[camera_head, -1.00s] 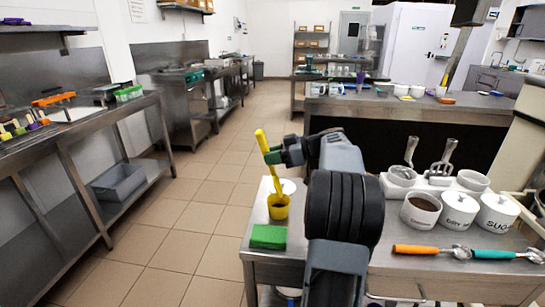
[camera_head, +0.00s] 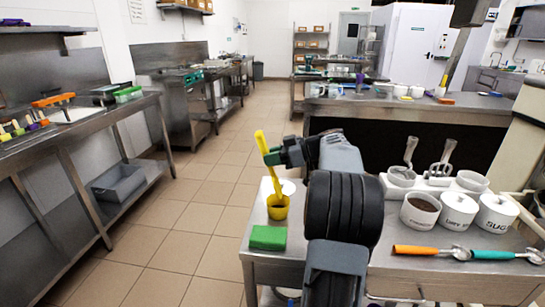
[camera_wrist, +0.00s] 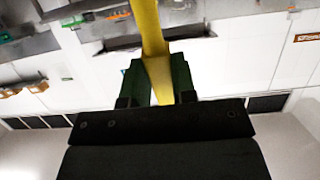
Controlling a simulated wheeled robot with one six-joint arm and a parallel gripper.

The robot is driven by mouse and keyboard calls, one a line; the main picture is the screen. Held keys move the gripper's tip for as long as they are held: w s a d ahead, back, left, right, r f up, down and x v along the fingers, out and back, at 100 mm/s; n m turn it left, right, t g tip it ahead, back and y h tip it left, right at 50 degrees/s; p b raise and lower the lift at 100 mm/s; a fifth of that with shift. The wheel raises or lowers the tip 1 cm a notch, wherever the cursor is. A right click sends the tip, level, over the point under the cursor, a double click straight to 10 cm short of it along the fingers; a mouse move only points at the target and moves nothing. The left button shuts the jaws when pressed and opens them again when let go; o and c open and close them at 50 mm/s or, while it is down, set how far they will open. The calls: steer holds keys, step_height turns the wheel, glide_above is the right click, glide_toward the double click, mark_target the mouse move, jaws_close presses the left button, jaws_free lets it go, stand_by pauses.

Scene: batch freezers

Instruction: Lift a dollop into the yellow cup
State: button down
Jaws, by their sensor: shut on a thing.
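The yellow cup (camera_head: 278,211) stands near the left edge of the metal counter in the head view. My gripper (camera_head: 270,157) is shut on the handle of a yellow utensil (camera_head: 262,141) above the cup. The utensil is tilted, and its lower end goes down into or behind the cup's rim; its tip is hidden. In the wrist view the yellow handle (camera_wrist: 149,28) runs up between the green fingers of my gripper (camera_wrist: 160,80). I cannot see a dollop on the utensil.
A green block (camera_head: 268,237) lies just in front of the cup. A white round item (camera_head: 288,187) is behind it. White canisters (camera_head: 420,209), an orange-handled scoop (camera_head: 430,251) and a teal-handled scoop (camera_head: 505,255) are on the counter's right. Open tiled floor (camera_head: 190,230) lies left.

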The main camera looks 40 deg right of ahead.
steer(key=shift+r+p, duration=0.2)
steer(key=shift+p, duration=0.1)
steer(key=shift+f, duration=0.1)
steer(key=w+a+g+h+p, duration=0.1)
steer(key=p, duration=0.2)
steer(key=shift+a, duration=0.1)
steer(key=w+a+f+g+h+p, duration=0.5)
steer(key=g+h+p, duration=0.3)
steer(key=p, duration=1.1)
steer(key=shift+w+a+f+h, duration=0.3)
steer(key=shift+f, duration=0.45)
